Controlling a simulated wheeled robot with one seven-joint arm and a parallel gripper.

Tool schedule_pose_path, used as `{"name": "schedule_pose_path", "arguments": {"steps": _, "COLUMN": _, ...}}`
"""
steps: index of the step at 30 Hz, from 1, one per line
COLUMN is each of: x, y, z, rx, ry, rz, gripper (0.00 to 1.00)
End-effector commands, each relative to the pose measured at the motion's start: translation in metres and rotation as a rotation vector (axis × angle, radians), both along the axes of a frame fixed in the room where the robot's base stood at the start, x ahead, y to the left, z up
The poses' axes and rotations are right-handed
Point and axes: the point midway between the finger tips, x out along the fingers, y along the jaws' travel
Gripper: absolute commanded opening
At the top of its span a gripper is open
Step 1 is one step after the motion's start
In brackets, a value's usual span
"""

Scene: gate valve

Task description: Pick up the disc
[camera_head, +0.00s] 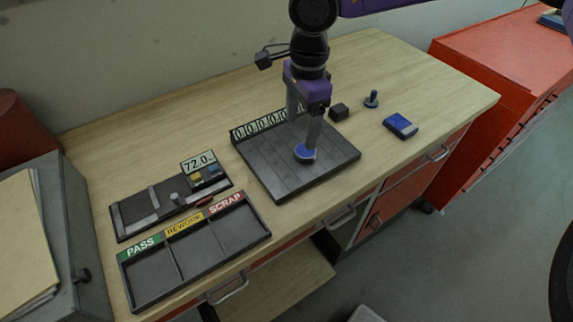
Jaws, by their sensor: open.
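The disc (305,154) is a small round piece with a blue top and a pale rim. It lies on the dark slatted plate that has a row of 0 labels along its back edge (262,122). My gripper (302,145) points down over this plate, its two fingers apart. One fingertip reaches down at the disc and partly covers it. I cannot tell from this view whether the fingers touch the disc.
A tray marked PASS, REWORK and SCRAP (205,243) stands empty at the front left. Behind it is a gauge fixture (140,207) reading 72.0. A dark block (339,112), a small knobbed piece (371,99) and a blue box (400,126) stand right of the plate.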

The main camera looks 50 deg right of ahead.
Motion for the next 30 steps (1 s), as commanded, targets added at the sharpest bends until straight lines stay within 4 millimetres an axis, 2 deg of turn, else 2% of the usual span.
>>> {"name": "schedule_pose_path", "arguments": {"steps": 2, "x": -0.003, "y": -0.009, "z": 0.000, "rx": -0.033, "ry": 0.012, "rz": 0.027, "gripper": 0.74}}
{"name": "schedule_pose_path", "arguments": {"steps": 7, "x": -0.006, "y": -0.010, "z": -0.008, "rx": -0.039, "ry": 0.024, "rz": 0.053, "gripper": 0.74}}
{"name": "schedule_pose_path", "arguments": {"steps": 14, "x": -0.006, "y": -0.009, "z": -0.031, "rx": -0.035, "ry": 0.025, "rz": 0.052, "gripper": 0.74}}
{"name": "schedule_pose_path", "arguments": {"steps": 24, "x": -0.006, "y": -0.011, "z": -0.073, "rx": -0.034, "ry": 0.022, "rz": 0.051, "gripper": 0.74}}
{"name": "schedule_pose_path", "arguments": {"steps": 30, "x": -0.006, "y": -0.012, "z": -0.078, "rx": -0.036, "ry": 0.022, "rz": 0.051, "gripper": 0.74}}
